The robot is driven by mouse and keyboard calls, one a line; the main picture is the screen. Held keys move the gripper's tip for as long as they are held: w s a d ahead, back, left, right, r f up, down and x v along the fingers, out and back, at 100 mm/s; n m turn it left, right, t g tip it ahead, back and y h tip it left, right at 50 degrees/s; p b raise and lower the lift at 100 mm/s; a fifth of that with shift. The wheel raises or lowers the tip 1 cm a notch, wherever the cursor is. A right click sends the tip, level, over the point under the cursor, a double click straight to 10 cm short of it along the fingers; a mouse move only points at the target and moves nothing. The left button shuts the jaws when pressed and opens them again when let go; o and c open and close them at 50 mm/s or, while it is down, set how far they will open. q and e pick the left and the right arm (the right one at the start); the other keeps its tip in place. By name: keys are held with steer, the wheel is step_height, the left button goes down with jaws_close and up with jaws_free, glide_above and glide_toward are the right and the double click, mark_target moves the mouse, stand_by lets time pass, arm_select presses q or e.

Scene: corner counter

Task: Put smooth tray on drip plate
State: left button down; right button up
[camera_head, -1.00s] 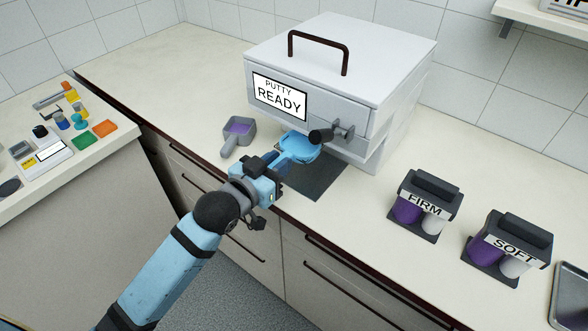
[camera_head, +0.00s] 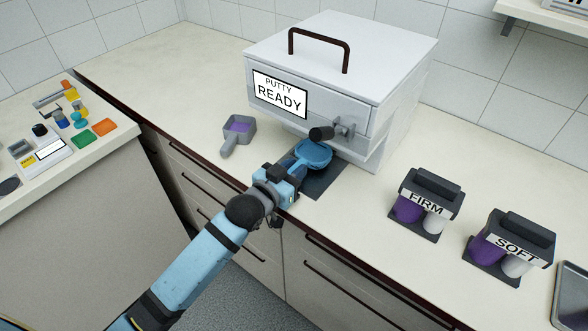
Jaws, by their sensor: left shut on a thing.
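The smooth tray appears to be the blue, rounded shallow dish with a handle (camera_head: 314,153). My left gripper (camera_head: 291,172) is shut on its handle, which the fingers partly hide. The dish is level or nearly so, below the machine's dark knob-ended lever. The drip plate (camera_head: 322,182) is a dark flat square on the counter in front of the machine. The dish overlaps its far part in the picture; whether it touches the plate or hovers just above, I cannot tell. My right gripper is not in view.
The white putty machine (camera_head: 335,50) reads "PUTTY READY". A grey scoop-like tray with purple putty (camera_head: 238,128) lies to its left. The FIRM (camera_head: 428,203) and SOFT (camera_head: 510,247) canister holders stand to the right. A metal tray (camera_head: 570,300) is at the right edge. Counter between is clear.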

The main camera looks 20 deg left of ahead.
arm_select(q)
steer(key=shift+f, duration=0.6)
steer(key=c, duration=1)
jaws_free()
steer(key=shift+o, duration=0.2)
steer(key=shift+r, duration=0.1)
steer(key=shift+r, duration=0.3)
steer(key=shift+s+a+r, duration=0.1)
steer(key=shift+s+r, duration=0.15)
steer(key=shift+r, duration=0.05)
steer(key=f+v, duration=0.1)
steer(key=v, duration=1)
steer(key=s+f+g+y, duration=0.1)
steer(key=s+f+g, duration=0.1)
steer(key=s+f, duration=0.4)
steer(key=s+f+n+g+y, duration=0.1)
steer(key=s+f+g, duration=0.2)
steer(key=s+f, duration=0.4)
step_height(320, 180, down, 6)
steer(key=shift+d+r+n+y, duration=0.1)
steer(key=shift+d+n+y, duration=0.2)
steer(key=shift+d, duration=0.15)
